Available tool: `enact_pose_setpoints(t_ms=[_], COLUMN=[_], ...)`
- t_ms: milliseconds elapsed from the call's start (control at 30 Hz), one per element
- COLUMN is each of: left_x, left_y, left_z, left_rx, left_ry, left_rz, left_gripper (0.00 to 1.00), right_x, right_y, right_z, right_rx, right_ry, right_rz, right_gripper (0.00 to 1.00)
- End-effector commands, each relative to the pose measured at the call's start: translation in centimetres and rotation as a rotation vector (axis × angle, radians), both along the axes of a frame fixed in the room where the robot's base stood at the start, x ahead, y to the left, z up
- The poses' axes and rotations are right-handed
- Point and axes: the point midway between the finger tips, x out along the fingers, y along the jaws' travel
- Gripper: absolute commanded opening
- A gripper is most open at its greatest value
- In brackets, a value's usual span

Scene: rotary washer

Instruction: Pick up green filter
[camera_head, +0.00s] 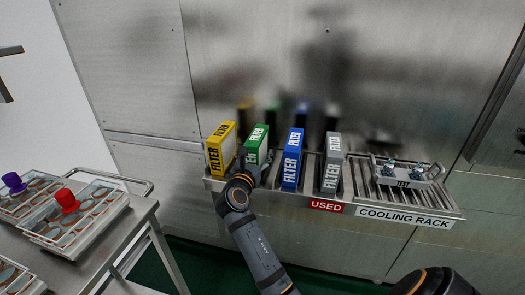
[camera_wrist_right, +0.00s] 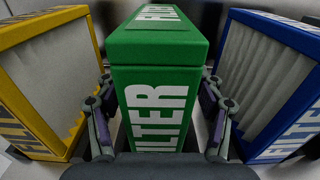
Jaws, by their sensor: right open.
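The green filter (camera_head: 257,143) stands upright on the rack between the yellow and blue filters. In the right wrist view the green filter (camera_wrist_right: 155,85) fills the middle, its white lettering facing the camera. My right gripper (camera_wrist_right: 157,92) is open, with one finger on each side of the green filter. A narrow gap shows between the filter and the fingers. In the head view my right wrist covers the filter's lower part and the fingers are mostly hidden. My left gripper is not in view.
The yellow filter (camera_head: 221,150) is close on the left; the blue filter (camera_head: 292,160) and grey filter (camera_head: 332,163) are on the right. The cooling rack (camera_head: 445,205) holds a metal test fixture (camera_head: 405,175). A cart with sample trays (camera_head: 100,222) stands at left. A steel wall is behind.

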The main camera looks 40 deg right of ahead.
Motion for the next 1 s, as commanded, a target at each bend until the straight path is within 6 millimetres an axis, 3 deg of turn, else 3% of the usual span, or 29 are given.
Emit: enact_pose_setpoints(t_ms=[100, 267, 433, 767, 1000], left_x=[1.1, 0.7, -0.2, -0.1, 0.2], left_y=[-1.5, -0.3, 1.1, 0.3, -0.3], left_z=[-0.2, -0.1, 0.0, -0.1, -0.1], left_rx=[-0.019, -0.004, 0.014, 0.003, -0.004], left_ry=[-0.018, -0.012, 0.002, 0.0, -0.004], left_rz=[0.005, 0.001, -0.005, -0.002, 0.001], left_gripper=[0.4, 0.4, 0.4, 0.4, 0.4], right_x=[-0.1, -0.1, -0.1, -0.1, -0.1], right_y=[0.1, 0.1, 0.1, 0.1, 0.1], right_z=[0.1, 0.1, 0.1, 0.1, 0.3], right_rx=[0.0, -0.001, -0.001, -0.001, -0.002], right_ry=[-0.001, -0.001, -0.001, -0.001, -0.003], right_rz=[-0.001, -0.001, -0.001, -0.001, -0.001], right_gripper=[0.69, 0.69, 0.47, 0.02, 0.02])
